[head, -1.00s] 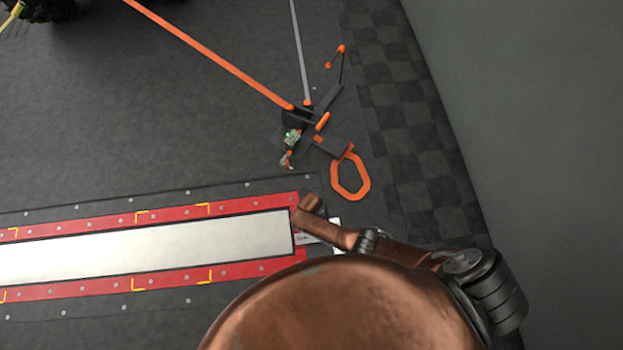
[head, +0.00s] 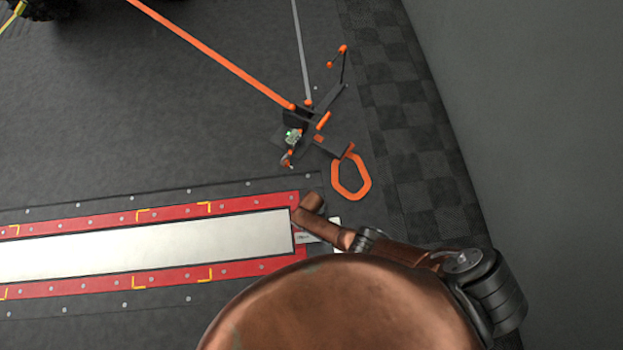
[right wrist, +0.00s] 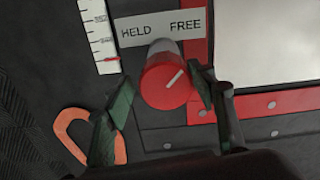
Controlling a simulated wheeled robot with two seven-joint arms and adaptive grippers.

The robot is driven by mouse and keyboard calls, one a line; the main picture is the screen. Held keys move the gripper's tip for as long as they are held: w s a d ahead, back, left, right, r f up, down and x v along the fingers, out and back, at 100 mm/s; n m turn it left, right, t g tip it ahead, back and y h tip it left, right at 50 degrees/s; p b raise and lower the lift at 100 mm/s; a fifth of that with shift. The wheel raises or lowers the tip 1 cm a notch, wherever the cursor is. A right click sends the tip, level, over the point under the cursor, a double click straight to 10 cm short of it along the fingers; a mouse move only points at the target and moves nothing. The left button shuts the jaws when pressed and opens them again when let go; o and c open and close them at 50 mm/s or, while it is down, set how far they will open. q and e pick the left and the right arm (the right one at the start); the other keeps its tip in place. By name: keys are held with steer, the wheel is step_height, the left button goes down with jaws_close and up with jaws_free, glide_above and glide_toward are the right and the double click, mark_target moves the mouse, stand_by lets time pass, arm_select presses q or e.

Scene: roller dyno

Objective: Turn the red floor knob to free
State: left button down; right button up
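The red knob (right wrist: 168,86) shows in the right wrist view, below a grey label plate (right wrist: 160,27) reading HELD on the left and FREE on the right. The white line on the knob's face slants up and right, toward the FREE side. My right gripper (right wrist: 163,84) is open, with one dark green finger on each side of the knob. The right finger is very close to the knob; I cannot tell whether it touches. A small gap shows at the left finger. In the head view my copper arm hides the knob and the gripper. My left gripper is not in view.
A white scale with a red mark (right wrist: 100,38) stands beside the label. A red-bordered pale roller bed (head: 150,248) lies left of my arm. An orange strap (head: 210,52) runs to a dark floor fixture (head: 300,117), with an orange loop (head: 351,177) nearby. A grey wall is at right.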

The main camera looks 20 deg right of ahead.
steer(key=shift+o, duration=0.8)
steer(key=shift+a, duration=0.1)
steer(key=shift+w, duration=0.1)
steer(key=shift+a+r, duration=0.1)
steer(key=shift+r, duration=0.05)
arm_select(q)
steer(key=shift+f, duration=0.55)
arm_select(e)
step_height(320, 180, up, 12)
